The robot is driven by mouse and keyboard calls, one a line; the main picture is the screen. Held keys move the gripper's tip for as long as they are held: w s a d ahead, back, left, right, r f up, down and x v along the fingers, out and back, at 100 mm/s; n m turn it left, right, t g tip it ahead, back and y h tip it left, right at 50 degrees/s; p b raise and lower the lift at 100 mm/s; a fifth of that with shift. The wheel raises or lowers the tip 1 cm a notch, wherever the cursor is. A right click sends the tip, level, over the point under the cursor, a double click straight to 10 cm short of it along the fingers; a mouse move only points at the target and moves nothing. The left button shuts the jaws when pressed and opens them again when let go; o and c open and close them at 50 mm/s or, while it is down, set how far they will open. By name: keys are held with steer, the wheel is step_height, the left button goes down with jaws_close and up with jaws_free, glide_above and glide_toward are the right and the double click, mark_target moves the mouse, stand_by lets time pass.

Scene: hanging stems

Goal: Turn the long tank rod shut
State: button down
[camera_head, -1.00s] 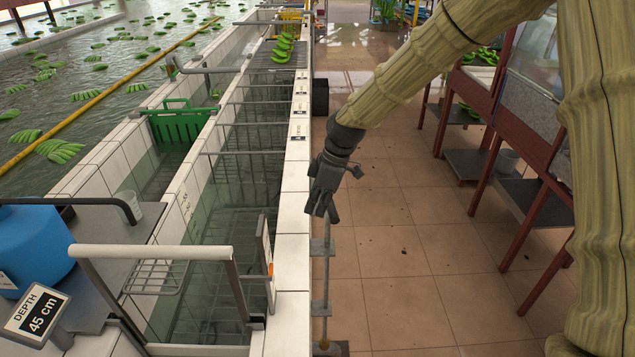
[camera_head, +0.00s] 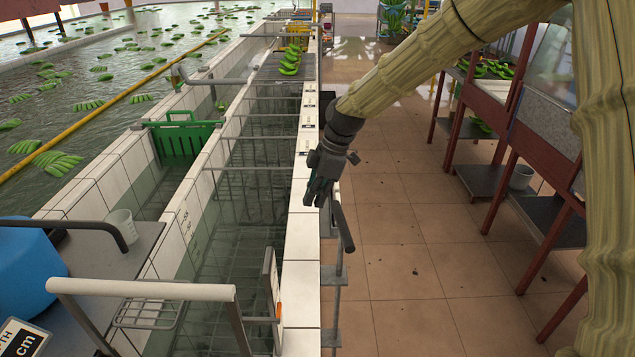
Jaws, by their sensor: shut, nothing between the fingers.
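The long tank rod (camera_head: 337,290) stands upright along the outer right side of the tiled tank wall, passing through brackets. A dark bar handle (camera_head: 344,228) sits at its top and slants down toward me. My gripper (camera_head: 317,194) is shut and empty, pointing down over the wall's right edge. It is just left of the handle's far end. I cannot tell whether it touches the handle. The rod's lower end is out of frame.
The tiled wall top (camera_head: 301,240) runs away beside my gripper. A white railing (camera_head: 150,290) and an upright plate (camera_head: 272,293) stand near on the left. Dark red stands (camera_head: 530,165) are at the right. The tiled floor (camera_head: 410,240) between is clear.

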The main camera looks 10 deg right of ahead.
steer(key=d+f+p, duration=0.2)
steer(key=f+p, duration=0.1)
steer(key=shift+s+d, duration=0.15)
steer(key=shift+s, duration=0.05)
stand_by(0.3)
steer(key=shift+d+f, duration=0.1)
steer(key=shift+w+d+m, duration=0.25)
steer(key=shift+d+m, duration=0.25)
steer(key=shift+d, duration=0.35)
